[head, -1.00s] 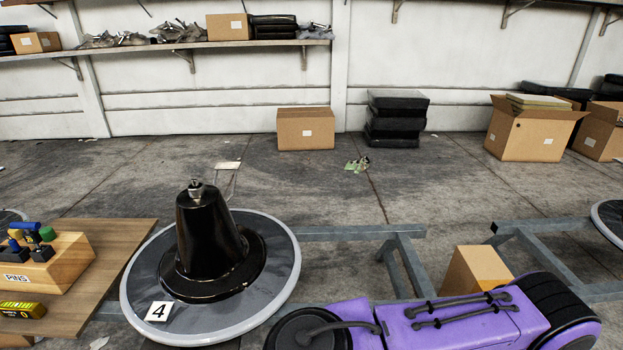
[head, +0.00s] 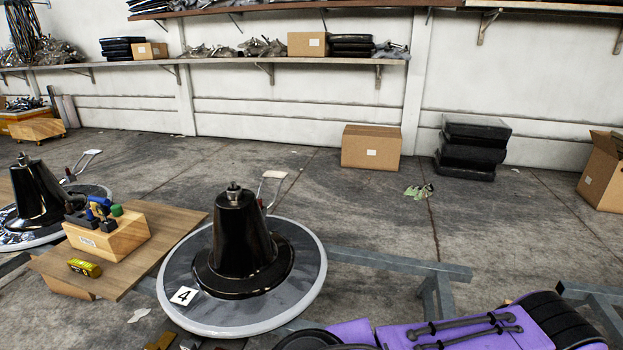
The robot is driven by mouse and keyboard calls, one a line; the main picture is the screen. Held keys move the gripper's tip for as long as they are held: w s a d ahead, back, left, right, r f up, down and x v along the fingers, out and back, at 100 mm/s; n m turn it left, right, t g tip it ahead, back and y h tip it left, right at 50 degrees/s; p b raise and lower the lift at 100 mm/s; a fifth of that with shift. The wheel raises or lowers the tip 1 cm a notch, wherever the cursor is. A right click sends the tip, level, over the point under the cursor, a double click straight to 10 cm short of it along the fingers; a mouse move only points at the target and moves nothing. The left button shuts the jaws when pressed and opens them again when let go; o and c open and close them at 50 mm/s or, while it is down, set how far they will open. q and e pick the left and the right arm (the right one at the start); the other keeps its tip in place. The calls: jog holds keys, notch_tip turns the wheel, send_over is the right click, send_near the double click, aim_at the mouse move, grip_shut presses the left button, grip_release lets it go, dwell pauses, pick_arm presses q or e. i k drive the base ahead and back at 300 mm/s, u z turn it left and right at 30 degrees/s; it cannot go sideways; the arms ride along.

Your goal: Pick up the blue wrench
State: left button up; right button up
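I cannot pick out a blue wrench for sure. Neither of my grippers shows in the head view.
A black cone on a round base (head: 205,322), with a "4" card, stands in the middle. A similar base (head: 38,196) is at the left. A yellow tape measure (head: 84,268) lies on the brown board (head: 180,221). Grey rails (head: 395,262) run right.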

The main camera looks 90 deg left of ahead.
aim_at(103, 210)
jog(key=u, duration=4.6)
